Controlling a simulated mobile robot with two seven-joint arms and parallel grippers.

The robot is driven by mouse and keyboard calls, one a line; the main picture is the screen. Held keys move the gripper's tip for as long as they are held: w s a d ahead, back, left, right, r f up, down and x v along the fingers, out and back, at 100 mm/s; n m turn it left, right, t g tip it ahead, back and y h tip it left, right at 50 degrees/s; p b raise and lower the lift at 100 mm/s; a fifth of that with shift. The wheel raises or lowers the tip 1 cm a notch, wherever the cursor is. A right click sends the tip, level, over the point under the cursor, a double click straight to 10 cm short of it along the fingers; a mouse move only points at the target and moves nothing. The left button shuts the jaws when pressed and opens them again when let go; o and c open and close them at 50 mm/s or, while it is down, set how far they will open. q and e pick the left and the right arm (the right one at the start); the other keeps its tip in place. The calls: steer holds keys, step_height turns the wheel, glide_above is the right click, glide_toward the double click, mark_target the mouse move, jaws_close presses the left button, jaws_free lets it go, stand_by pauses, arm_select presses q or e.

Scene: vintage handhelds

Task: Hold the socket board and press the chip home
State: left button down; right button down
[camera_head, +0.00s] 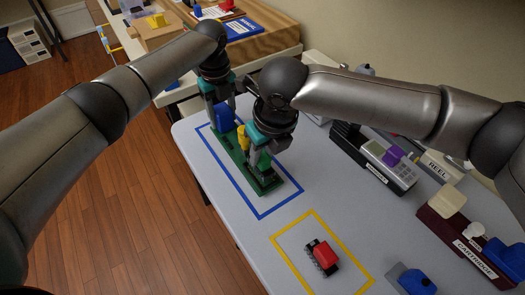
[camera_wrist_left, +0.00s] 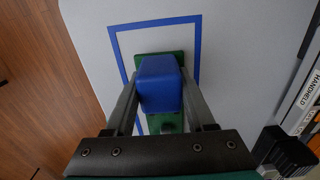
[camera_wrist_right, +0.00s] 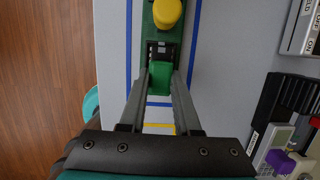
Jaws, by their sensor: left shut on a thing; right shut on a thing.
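The green socket board (camera_head: 269,186) lies on the grey table inside a blue outline. A blue block (camera_wrist_left: 160,85) stands at its far end, and my left gripper (camera_head: 224,117) is shut on it from both sides. A yellow knob (camera_wrist_right: 167,12) stands near the board's middle. My right gripper (camera_head: 259,163) is shut on a green block (camera_wrist_right: 160,78) at the nearer part of the board, beside a dark socket-like part (camera_wrist_right: 160,50). Whether this green block is the chip or its seating is complete, I cannot tell. The fingers hide much of the contact.
A red-topped black part (camera_head: 323,257) lies inside a yellow outline (camera_head: 275,238) at the front. A phone-like handheld in a dark holder (camera_head: 372,163) and a cartridge rack (camera_head: 465,242) line the right. A small blue-topped item (camera_head: 416,280) is at the front edge.

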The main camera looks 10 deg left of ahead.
arm_select(q)
steer(key=shift+s+f, duration=0.2)
steer(key=shift+f, duration=0.1)
arm_select(e)
steer(key=shift+f, duration=1.1)
steer(key=c, duration=0.5)
jaws_free()
steer(key=shift+c, duration=0.2)
steer(key=v, duration=1.2)
arm_select(q)
steer(key=c, duration=0.6)
jaws_free()
steer(key=o, duration=0.4)
steer(key=shift+w+r, duration=0.15)
